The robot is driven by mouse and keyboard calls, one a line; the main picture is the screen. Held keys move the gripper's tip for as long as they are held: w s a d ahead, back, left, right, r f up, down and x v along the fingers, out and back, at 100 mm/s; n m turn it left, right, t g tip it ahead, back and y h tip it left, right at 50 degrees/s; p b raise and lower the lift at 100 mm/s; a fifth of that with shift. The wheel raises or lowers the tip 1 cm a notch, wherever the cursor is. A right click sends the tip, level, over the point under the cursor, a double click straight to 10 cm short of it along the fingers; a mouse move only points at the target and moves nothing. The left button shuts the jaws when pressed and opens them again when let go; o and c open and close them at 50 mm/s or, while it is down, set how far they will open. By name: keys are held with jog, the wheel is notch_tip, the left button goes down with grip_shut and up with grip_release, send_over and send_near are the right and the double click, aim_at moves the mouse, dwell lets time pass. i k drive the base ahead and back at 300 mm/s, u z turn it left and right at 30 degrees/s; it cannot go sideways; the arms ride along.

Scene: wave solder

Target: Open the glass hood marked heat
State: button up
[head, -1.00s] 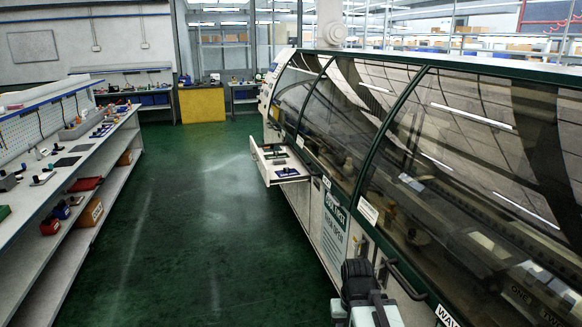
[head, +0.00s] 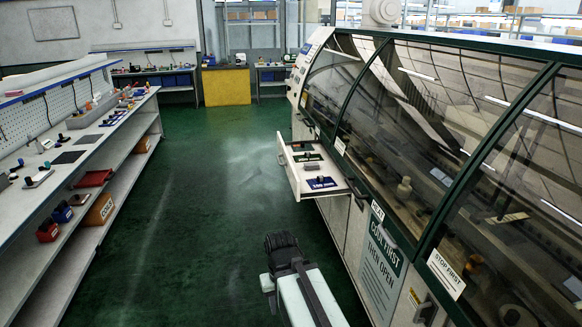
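The long machine on the right has curved glass hoods in dark green frames, all lying shut. The middle glass hood (head: 415,125) has a small white label (head: 378,212) under its lower edge that seems to read HEAT. A sign (head: 387,252) below reads "cool first then open". My gripper (head: 283,243) is the dark end of my pale arm, low in the aisle. It is left of the machine front and apart from the hood. Its fingers cannot be made out.
A drawer (head: 328,191) with small items stands pulled out of the machine ahead of my gripper. The near hood (head: 510,190) carries a "stop first" label (head: 446,273). A long workbench (head: 110,130) with shelves lines the left. The green floor (head: 195,220) between is clear.

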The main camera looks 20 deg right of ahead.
aim_at(344, 148)
jog(key=u, duration=0.35)
jog(key=i, duration=1.45)
jog(key=u, duration=0.35)
jog(key=k, duration=0.7)
jog(key=u, duration=0.2)
jog(key=i, duration=0.7)
